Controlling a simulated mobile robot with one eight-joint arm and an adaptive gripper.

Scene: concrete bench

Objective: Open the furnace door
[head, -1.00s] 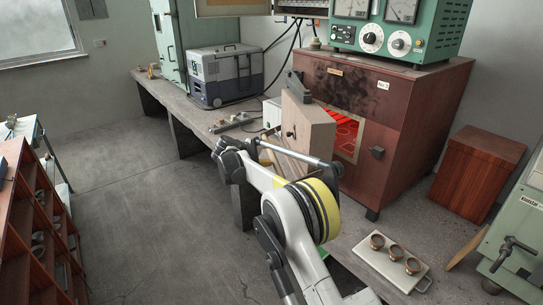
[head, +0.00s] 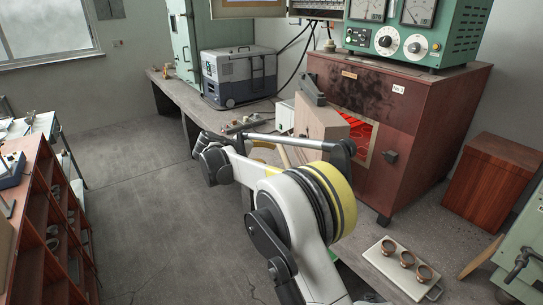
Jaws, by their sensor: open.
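The furnace (head: 440,110) is a red-brown cabinet on the bench, with soot marks on its upper front. Its door (head: 322,122), a thick pale block with a dark bracket on top, stands swung out to the left. The chamber (head: 362,132) shows glowing red to the right of the door. A dark latch (head: 390,157) is on the furnace front, right of the opening. My arm reaches up in front of the door and bends near the bench. I cannot make out my gripper; the arm's links cover that area, and any contact with the door is hidden.
A green control unit (head: 400,32) sits on the furnace. A grey portable cooler box (head: 238,77) stands on the bench to the left. A pale board (head: 383,276) with small cups lies at the lower right. A wooden box (head: 490,180) stands right of the furnace. Open floor lies left.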

